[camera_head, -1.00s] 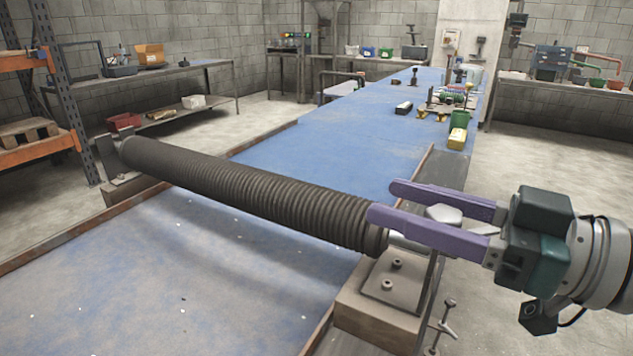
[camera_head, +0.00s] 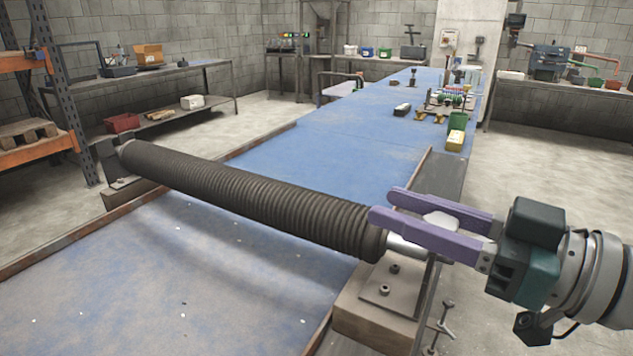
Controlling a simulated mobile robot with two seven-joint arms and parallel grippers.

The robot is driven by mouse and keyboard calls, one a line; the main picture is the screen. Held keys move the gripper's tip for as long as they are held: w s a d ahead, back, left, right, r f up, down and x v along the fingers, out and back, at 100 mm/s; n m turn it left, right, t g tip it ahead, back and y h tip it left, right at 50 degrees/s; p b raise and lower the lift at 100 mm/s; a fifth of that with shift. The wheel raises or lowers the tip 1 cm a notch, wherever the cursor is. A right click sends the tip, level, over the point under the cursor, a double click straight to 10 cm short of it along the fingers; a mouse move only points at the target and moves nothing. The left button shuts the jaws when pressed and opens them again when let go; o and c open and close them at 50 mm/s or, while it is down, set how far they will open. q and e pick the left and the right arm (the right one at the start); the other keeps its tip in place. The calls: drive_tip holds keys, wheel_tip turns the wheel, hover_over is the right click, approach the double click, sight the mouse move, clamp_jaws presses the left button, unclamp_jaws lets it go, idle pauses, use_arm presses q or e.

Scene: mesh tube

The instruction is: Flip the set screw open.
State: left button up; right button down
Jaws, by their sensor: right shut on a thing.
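A long dark ribbed tube (camera_head: 255,195) lies across the blue table, from the far left edge to the near right edge. A short silver shaft (camera_head: 402,247) sticks out of its right end. My right gripper (camera_head: 380,205) has its two purple fingers on either side of a pale metal piece (camera_head: 441,221) beside the tube's right end. It is shut on this piece, which looks like the set screw, though the fingers hide much of it. My left gripper is not in view.
A wooden block with a bolted metal plate (camera_head: 385,300) supports the tube's right end, with a clamp screw (camera_head: 443,320) beside it. Another support (camera_head: 120,180) holds the left end. The near tabletop (camera_head: 170,290) is mostly clear.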

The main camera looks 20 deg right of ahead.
use_arm(q)
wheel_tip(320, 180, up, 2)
drive_tip(key=shift+p, duration=0.75)
use_arm(e)
drive_tip(key=m+t+h+p, duration=0.1)
drive_tip(key=m+h, duration=0.1)
drive_tip(key=h, duration=0.1)
drive_tip(key=d+m+t+h+p, duration=0.1)
drive_tip(key=m+h, duration=0.2)
drive_tip(key=h, duration=0.1)
drive_tip(key=shift+w+d+r+t+h, duration=0.1)
drive_tip(key=shift+w+t+h, duration=0.1)
drive_tip(key=shift+t+h, duration=0.15)
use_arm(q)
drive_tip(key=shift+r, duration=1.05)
use_arm(e)
drive_tip(key=shift+d+m+h, duration=0.15)
drive_tip(key=shift+m+h, duration=0.45)
drive_tip(key=shift+h, duration=0.25)
drive_tip(key=shift+d+m+h, duration=0.15)
drive_tip(key=shift+m+h, duration=0.45)
drive_tip(key=shift+h, duration=0.2)
drive_tip(key=shift+d+h, duration=0.1)
drive_tip(key=shift+h, duration=0.2)
drive_tip(key=c, duration=0.5)
unclamp_jaws()
